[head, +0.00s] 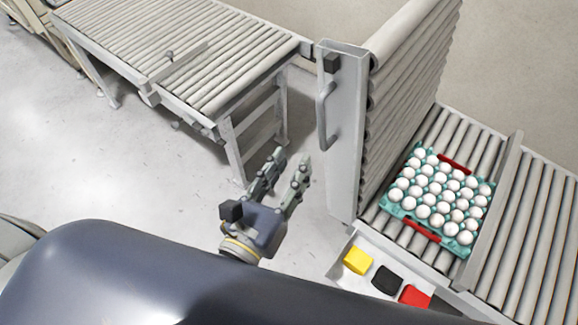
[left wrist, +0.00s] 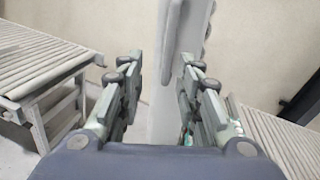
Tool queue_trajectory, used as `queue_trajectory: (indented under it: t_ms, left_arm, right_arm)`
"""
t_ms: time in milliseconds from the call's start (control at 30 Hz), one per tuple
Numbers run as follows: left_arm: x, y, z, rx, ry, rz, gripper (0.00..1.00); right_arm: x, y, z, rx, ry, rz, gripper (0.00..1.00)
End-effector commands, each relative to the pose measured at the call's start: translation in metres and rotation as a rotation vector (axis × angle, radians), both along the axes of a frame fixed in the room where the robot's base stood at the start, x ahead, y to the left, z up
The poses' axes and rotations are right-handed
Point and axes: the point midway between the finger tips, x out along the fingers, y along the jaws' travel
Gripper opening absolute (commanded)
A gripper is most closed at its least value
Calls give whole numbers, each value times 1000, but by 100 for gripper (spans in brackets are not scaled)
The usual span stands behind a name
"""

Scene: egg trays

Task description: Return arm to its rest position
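My left gripper (head: 283,178) is in the middle of the head view, raised over the floor, to the left of the upright conveyor gate. Its two fingers are apart with nothing between them. In the left wrist view the same gripper (left wrist: 160,95) shows both fingers spread, with the gate post beyond the gap. My right gripper is not in the head view.
A teal egg tray (head: 466,247) full of white eggs lies on the right conveyor (head: 515,225). The raised roller gate (head: 345,140) stands between it and my gripper. Yellow (head: 358,260), black (head: 387,280) and red (head: 414,296) blocks sit in front. Another conveyor (head: 190,55) stands at back left.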

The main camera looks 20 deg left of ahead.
Motion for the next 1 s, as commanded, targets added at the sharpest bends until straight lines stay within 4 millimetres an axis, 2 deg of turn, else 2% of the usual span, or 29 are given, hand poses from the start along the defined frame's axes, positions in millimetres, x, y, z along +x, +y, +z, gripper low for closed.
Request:
queue_trajectory:
  t_ms: [400,467,533,567,667,833,1000]
  left_arm:
    - [0,0,-1,-1,2,0,32]
    - [2,-1,-8,-6,12,0,32]
    - [6,-2,-27,-19,40,4,32]
    - [9,-2,-39,-32,59,5,32]
    - [20,-2,-96,-86,153,22,32]
    - [37,13,-214,-244,364,107,32]
    - [38,41,-329,-450,570,259,32]
  right_arm:
    - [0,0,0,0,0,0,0]
    - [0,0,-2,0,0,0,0]
    - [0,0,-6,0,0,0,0]
    - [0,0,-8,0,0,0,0]
    - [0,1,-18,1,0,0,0]
    - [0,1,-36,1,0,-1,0]
    - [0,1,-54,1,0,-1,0]
